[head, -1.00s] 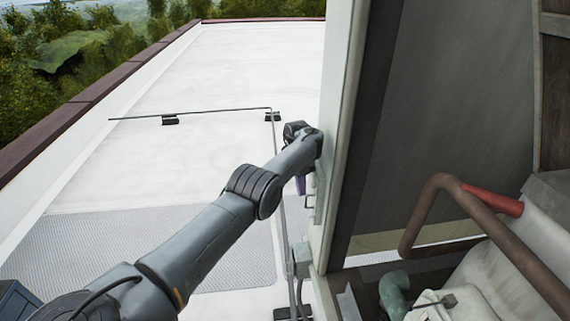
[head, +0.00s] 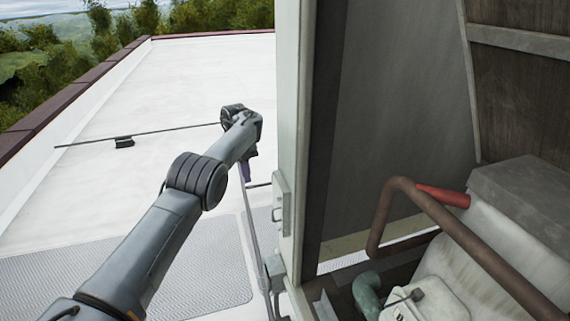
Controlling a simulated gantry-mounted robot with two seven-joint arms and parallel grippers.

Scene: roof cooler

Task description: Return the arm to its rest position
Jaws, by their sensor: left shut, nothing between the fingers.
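My left arm reaches up from the lower left in the head view. Its wrist is bent over at the far end, and my left gripper (head: 246,170) hangs below it, small and partly hidden by the wrist. The gripper is shut and holds nothing. It is left of the cooler's pale door post (head: 290,130), with a visible gap between them. My right gripper is not in view.
The open cooler housing fills the right side, with a rusty pipe (head: 395,200) with a red end, a green elbow pipe (head: 367,291) and a white tank (head: 435,300). A thin rail (head: 150,132) crosses the roof behind my arm. The white roof (head: 190,85) is open to the left.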

